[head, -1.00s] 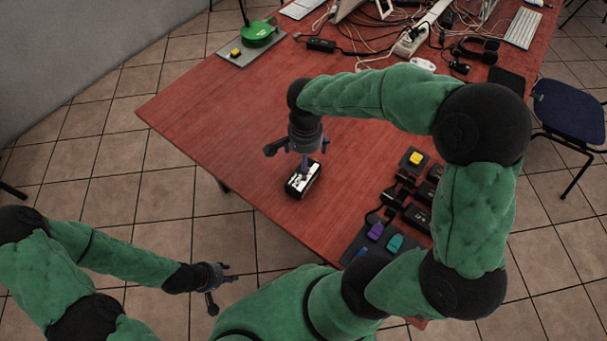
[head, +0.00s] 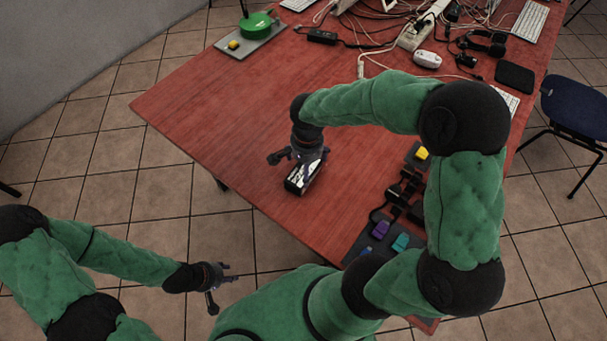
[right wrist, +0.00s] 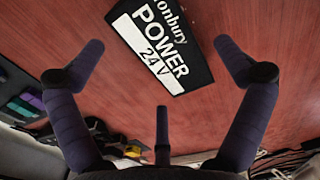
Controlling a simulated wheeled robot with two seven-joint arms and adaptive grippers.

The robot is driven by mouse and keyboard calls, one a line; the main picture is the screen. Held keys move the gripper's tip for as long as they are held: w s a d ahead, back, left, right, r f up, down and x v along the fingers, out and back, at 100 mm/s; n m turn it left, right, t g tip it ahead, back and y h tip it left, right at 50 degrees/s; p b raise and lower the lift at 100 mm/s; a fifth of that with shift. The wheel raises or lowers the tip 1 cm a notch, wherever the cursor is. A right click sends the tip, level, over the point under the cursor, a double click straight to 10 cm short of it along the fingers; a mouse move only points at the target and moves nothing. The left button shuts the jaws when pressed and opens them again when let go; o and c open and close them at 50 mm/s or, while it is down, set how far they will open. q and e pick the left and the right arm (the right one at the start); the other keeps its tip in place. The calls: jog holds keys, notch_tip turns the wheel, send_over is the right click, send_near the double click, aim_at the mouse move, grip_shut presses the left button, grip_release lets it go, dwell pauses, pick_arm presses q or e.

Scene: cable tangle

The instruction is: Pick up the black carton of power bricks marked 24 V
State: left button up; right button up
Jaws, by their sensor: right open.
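The black carton (head: 296,186) with a white label lies on the red table near its front left edge. In the right wrist view the carton (right wrist: 185,62) shows the words "POWER 24 V" on its label; its top part is cut off by the frame. My right gripper (head: 302,160) is above the carton, partly hiding it. In the right wrist view its fingers (right wrist: 163,72) are spread wide, with the carton between and beyond them; nothing is held. My left gripper (head: 222,279) hangs over the floor, off the table, with its fingers apart and empty.
Small dark boxes and a tray with purple and teal pieces (head: 390,238) lie to the right, partly behind my right arm. A green round object stands on a grey plate (head: 250,44) at the far left. Cables and a power strip (head: 420,28) clutter the back. Table left of the carton is clear.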

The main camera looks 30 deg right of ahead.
notch_tip(320, 180, down, 4)
jog(key=shift+d+r+b, duration=0.1)
jog(key=shift+r+b, duration=0.1)
jog(key=shift+b, duration=0.45)
jog(key=shift+r, duration=0.1)
jog(key=c, duration=1.4)
jog(key=shift+r, duration=0.15)
